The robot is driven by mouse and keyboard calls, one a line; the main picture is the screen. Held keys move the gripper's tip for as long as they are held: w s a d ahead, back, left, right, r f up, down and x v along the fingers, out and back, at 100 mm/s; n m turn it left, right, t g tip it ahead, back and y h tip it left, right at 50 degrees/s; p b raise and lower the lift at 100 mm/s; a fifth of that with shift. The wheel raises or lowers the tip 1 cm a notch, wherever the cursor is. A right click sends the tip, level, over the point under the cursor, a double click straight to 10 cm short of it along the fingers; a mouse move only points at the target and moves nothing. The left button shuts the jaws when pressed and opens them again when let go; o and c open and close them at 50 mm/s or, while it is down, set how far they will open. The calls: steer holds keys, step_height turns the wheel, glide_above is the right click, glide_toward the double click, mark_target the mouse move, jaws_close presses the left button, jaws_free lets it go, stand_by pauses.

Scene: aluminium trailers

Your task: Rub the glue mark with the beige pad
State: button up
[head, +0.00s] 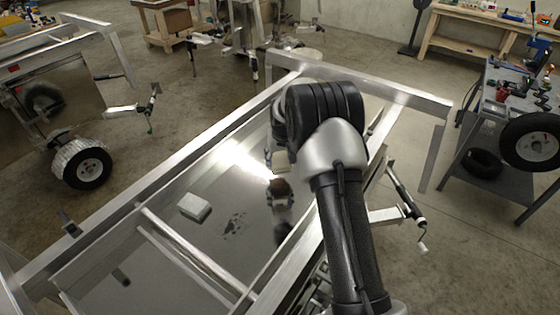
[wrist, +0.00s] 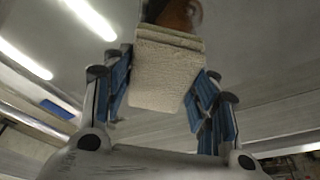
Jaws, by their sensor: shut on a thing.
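My gripper (wrist: 163,88) is shut on the beige pad (wrist: 165,75), with blue-lined fingers on both sides of it. In the head view the pad (head: 281,161) shows below my wrist, above the shiny trailer panel. A brown patch (head: 279,186), which looks like the glue mark, is just below the pad in the head view. In the wrist view the brown patch (wrist: 176,14) is at the top, just beyond the pad's far edge and partly hidden by it. I cannot tell whether the pad touches the panel.
A pale block (head: 194,209) lies on the trailer panel (head: 165,250) at left. A dark speckled smudge (head: 235,222) is between it and the brown patch. Raised aluminium rails (head: 185,145) edge the trailer. A workbench (head: 490,120) with tools stands at right.

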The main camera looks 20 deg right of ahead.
mark_target(279, 158)
steer(key=shift+r+p, duration=0.6)
steer(key=shift+r, duration=0.9)
